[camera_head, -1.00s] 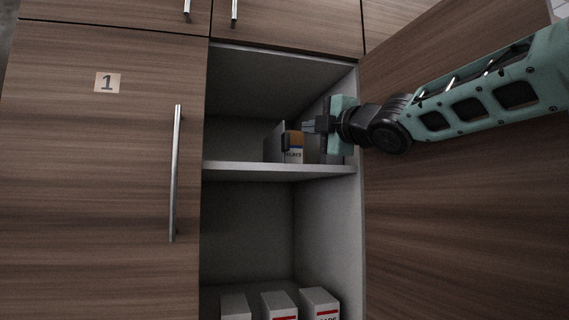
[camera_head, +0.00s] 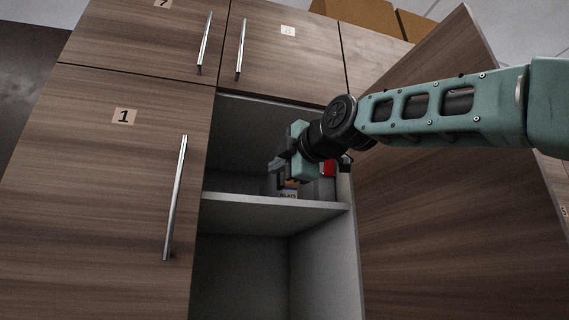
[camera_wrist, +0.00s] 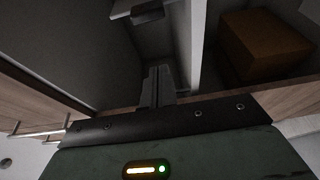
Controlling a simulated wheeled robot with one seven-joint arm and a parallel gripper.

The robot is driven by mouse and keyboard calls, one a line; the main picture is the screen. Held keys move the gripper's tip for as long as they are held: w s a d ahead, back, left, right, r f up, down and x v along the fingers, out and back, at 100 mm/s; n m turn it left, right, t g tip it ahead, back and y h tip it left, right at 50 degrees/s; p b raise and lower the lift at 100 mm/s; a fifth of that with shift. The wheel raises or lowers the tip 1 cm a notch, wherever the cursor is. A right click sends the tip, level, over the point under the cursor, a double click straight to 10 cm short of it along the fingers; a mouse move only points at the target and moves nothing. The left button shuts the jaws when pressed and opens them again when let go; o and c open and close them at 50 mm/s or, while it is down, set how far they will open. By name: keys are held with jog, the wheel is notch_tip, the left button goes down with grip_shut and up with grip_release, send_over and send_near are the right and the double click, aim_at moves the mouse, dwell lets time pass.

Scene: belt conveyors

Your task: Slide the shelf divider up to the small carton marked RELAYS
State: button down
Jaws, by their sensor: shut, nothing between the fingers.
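The small carton marked RELAYS (camera_head: 288,195) stands on the upper shelf of the open cabinet bay, partly hidden by my gripper. A grey upright panel (camera_head: 267,185), which looks like the shelf divider, stands just left of the carton, mostly in shadow. My gripper (camera_head: 278,165) is shut and empty, in front of and above the carton and panel. In the wrist view the closed fingers (camera_wrist: 157,86) point into the dark bay. A pale panel with a dark block (camera_wrist: 147,13) shows at the top; I cannot tell if it is the divider. Contact is unclear.
The shelf board (camera_head: 275,207) runs below. The open door (camera_head: 440,230) bounds the right, and closed door 1 (camera_head: 110,180) the left. A brown box (camera_wrist: 265,45) shows beyond a white panel.

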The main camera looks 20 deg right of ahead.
aim_at(279, 176)
jog(key=shift+w+d+p, duration=0.2)
jog(key=shift+w+d, duration=0.1)
jog(key=shift+w, duration=0.75)
jog(key=shift+w+d+p, duration=0.15)
jog(key=shift+w+d, duration=0.2)
jog(key=shift+w, duration=0.7)
jog(key=shift+w+d+p, duration=0.2)
jog(key=shift+w+d, duration=0.1)
jog(key=shift+w, duration=0.75)
